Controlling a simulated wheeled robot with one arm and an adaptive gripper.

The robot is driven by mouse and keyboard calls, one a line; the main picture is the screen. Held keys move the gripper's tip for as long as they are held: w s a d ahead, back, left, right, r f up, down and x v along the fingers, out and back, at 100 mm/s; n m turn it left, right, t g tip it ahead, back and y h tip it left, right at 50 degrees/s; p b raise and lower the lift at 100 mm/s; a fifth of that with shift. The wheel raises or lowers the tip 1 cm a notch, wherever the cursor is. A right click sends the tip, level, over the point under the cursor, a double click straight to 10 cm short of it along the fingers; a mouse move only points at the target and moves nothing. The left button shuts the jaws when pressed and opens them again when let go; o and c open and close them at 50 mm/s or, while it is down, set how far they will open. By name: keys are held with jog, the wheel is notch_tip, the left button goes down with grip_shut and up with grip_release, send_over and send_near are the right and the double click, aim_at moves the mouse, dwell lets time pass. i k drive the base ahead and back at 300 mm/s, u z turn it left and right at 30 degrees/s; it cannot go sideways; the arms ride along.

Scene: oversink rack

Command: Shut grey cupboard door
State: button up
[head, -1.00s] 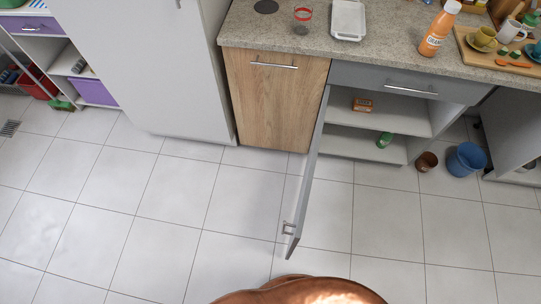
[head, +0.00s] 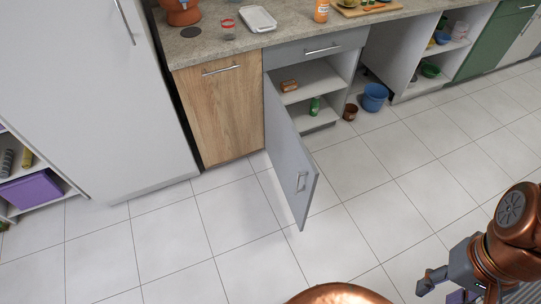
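The grey cupboard door (head: 290,157) stands wide open in the head view. It is hinged at the left side of the open grey cupboard (head: 318,113) and juts out over the floor. Its bar handle (head: 301,181) is near the free edge. Inside the cupboard are a small orange-brown box (head: 289,86) and a green can (head: 314,106) on separate shelves. My gripper (head: 448,287) is at the bottom right, well apart from the door and touching nothing I can make out. It is partly cut off by the frame, so its opening is unclear.
A wooden cupboard front (head: 222,112) is left of the door, then a tall white fridge (head: 90,90). A blue bucket (head: 374,97) and a brown pot (head: 350,112) stand on the floor right of the cupboard. The tiled floor (head: 375,195) before the door is clear.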

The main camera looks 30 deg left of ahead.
aim_at(280, 158)
jog(key=u, duration=1.2)
jog(key=i, duration=1)
jog(key=u, duration=0.45)
jog(key=k, duration=0.55)
jog(key=u, duration=1.1)
jog(key=i, duration=0.15)
jog(key=u, duration=0.1)
